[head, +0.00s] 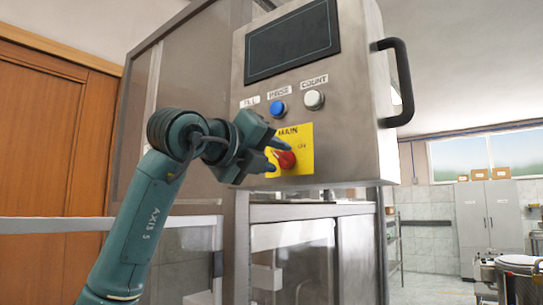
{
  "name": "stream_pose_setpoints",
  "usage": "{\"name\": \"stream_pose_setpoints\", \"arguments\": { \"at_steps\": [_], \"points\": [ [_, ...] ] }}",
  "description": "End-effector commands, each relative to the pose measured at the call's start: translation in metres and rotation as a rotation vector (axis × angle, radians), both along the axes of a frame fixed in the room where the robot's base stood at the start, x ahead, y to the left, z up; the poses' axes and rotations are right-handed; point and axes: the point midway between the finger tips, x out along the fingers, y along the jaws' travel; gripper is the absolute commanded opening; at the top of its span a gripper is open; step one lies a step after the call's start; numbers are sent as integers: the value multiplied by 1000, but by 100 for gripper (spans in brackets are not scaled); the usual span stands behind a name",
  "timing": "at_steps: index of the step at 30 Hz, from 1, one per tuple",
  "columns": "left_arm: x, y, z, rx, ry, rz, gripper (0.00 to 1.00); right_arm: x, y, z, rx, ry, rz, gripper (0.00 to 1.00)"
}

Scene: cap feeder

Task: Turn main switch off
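The main switch (285,159) is a red rotary knob on a yellow plate (304,146) marked MAIN, low on the steel control panel (350,133). My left gripper (279,155) is at the switch from the left, with its fingertips at the knob's left side. The fingers look spread apart, one higher and one lower. I cannot tell whether they touch the knob. The gripper hides the left part of the yellow plate, and the knob's exact angle is hard to read. My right gripper is not in view.
A blue button (278,109) and a white button (314,100) sit above the switch, below a dark screen (293,42). A black handle (401,82) sticks out at the panel's right side. A wooden door (45,135) stands at the left.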

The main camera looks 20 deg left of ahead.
Motion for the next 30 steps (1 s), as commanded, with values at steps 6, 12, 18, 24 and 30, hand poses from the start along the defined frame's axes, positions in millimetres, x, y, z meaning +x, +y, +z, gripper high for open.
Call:
{"name": "stream_pose_setpoints", "arguments": {
  "at_steps": [6,12,18,24,30],
  "points": [
    [-1,1,0,1,0,0,34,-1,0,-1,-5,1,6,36],
    [-22,8,-2,2,-4,1,34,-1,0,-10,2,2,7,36],
    [-64,24,-2,2,-7,3,34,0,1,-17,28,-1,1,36],
    [-102,37,-1,1,-5,1,34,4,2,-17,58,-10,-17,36],
    [-121,44,0,1,-3,1,34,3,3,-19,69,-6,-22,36]
  ]
}}
